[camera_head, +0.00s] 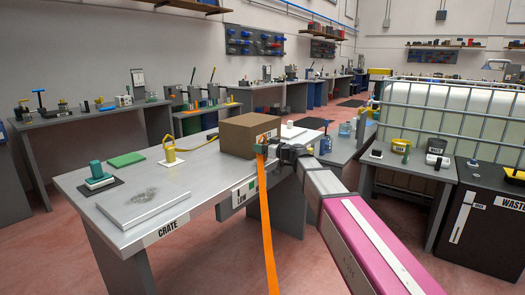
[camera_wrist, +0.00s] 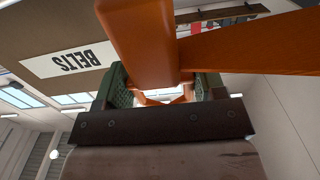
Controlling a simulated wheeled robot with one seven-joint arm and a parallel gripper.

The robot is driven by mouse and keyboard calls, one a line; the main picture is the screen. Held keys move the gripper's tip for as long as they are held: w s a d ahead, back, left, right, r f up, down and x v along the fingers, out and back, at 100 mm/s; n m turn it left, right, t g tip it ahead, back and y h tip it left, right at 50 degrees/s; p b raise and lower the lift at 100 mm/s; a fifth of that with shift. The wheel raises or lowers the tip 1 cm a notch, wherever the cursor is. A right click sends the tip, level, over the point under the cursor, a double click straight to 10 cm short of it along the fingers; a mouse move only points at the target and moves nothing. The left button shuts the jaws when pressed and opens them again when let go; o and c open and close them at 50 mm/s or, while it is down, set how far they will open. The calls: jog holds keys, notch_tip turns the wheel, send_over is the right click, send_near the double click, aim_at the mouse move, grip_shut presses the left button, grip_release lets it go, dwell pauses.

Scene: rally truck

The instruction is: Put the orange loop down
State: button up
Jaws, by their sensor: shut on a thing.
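The orange loop (camera_head: 265,215) is a flat strap that hangs from my gripper (camera_head: 263,144) in front of the table's near edge; its lower end runs out of the head view at the bottom. In the wrist view the orange loop (camera_wrist: 145,45) fills the space between the green finger pads of my gripper (camera_wrist: 165,88) and stretches off to the right. My gripper is shut on it, close to the front of the cardboard box (camera_head: 251,133). The far part of the grip is hidden.
The grey table (camera_head: 205,168) bears a metal plate (camera_head: 141,205) above a CRATE label, a green-handled tool (camera_head: 98,175), a green pad (camera_head: 126,159) and a yellow clamp (camera_head: 172,152). A BELTS label (camera_wrist: 68,60) shows in the wrist view. Bare tabletop lies left of the box.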

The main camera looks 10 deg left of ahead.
jog(key=r, duration=0.3)
jog(key=shift+s+a+r, duration=0.1)
jog(key=shift+s+r, duration=0.15)
jog(key=shift+r, duration=0.15)
jog(key=s+a+r, duration=0.5)
jog(key=s+r, duration=0.1)
jog(key=s, duration=0.3)
jog(key=w+d+f+m+t+h, duration=0.2)
jog(key=w+d+m+t+h, duration=0.3)
jog(key=d, duration=0.6)
jog(key=w+d+f+m+t+h, duration=0.25)
jog(key=w+d, duration=0.35)
jog(key=d, duration=0.5)
jog(key=w+d+r+m+t+h, duration=0.1)
jog(key=w+d+m+h, duration=0.1)
jog(key=d, duration=1.1)
jog(key=w+d+r+m+t+h, duration=0.1)
jog(key=d+m+h, duration=0.3)
jog(key=d, duration=1)
jog(key=w+t+h, duration=0.1)
jog(key=h, duration=0.2)
jog(key=shift+d+r, duration=0.2)
jog(key=shift+r, duration=0.05)
jog(key=shift+w+a+t, duration=0.1)
jog(key=shift+a+t, duration=0.05)
jog(key=shift+t, duration=0.1)
